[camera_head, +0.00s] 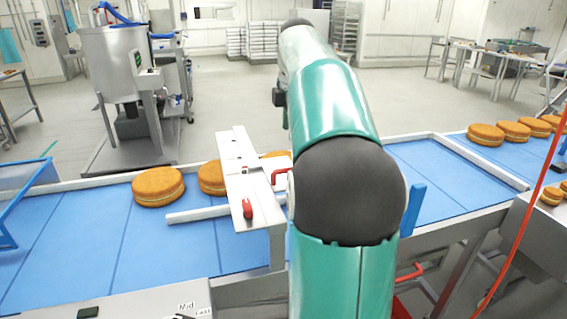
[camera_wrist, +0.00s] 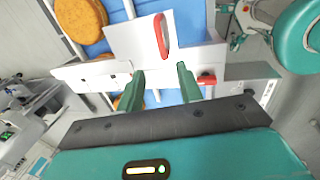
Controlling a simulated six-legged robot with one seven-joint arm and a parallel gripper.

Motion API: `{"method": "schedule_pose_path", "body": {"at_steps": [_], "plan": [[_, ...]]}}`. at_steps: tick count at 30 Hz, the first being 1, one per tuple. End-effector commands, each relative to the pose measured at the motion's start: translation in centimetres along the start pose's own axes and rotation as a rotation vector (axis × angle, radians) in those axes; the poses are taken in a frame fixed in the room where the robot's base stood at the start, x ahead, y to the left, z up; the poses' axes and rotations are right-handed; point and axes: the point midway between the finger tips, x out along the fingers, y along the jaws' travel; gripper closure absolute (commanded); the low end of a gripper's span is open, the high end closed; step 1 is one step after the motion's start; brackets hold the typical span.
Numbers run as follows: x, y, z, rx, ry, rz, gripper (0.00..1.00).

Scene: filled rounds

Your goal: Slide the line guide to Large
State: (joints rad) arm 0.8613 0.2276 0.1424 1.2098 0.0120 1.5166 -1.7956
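The line guide seems to be the white plate assembly (camera_head: 236,168) bridging the blue conveyor, with a red handle (camera_head: 281,174) partly hidden by my arm and a red knob (camera_head: 247,208) at its near end. In the wrist view a red handle (camera_wrist: 161,35) stands on a white plate (camera_wrist: 128,42), and a red knob (camera_wrist: 206,79) sits on the white crossbar. My gripper (camera_wrist: 161,86) is open, its two green fingers apart over the crossbar, with neither red part between them. My arm hides the gripper in the head view. I cannot read any Large mark.
The blue conveyor (camera_head: 75,235) carries round filled cakes (camera_head: 158,186), with several more at the right (camera_head: 486,134). A white rail (camera_head: 198,214) lies along the belt. A front panel (camera_head: 150,300) bears small labels, one reading Mid. A steel mixer (camera_head: 118,65) stands behind.

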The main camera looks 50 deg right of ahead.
Motion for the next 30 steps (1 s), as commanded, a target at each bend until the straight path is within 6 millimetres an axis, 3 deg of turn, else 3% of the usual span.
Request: {"method": "schedule_pose_path", "body": {"at_steps": [12,18,30], "plan": [[8.2,0.1,-0.1,0.0,0.0,-0.003,0.64],[11.2,0.2,-0.1,0.0,0.0,0.0,0.64],[12.3,0.3,-0.1,0.0,-0.001,0.002,0.64]]}}
